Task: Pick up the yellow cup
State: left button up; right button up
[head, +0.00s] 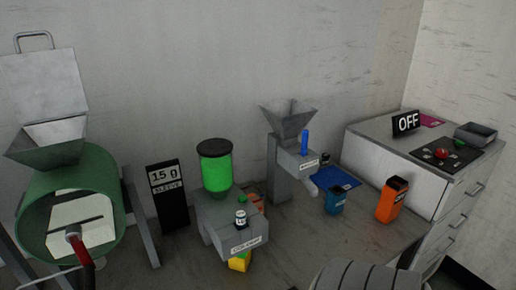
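A yellow object, likely the yellow cup (239,263), sits low under the front of a grey dispenser (233,222). Its upper part is hidden by the dispenser's labelled front box, and a little green shows at its edge. The dispenser has a green canister (215,170) with a black lid on top and a small dark-and-white knob (241,219). Neither of my grippers shows in the head view.
A blue cup (335,201) and a tall orange container (391,201) stand right of the hopper machine (288,150). A green drum (75,205) with a red handle stands left. A grey cabinet (395,165) is at right.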

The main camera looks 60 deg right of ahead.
aim_at(241, 263)
jog(key=z, duration=1.65)
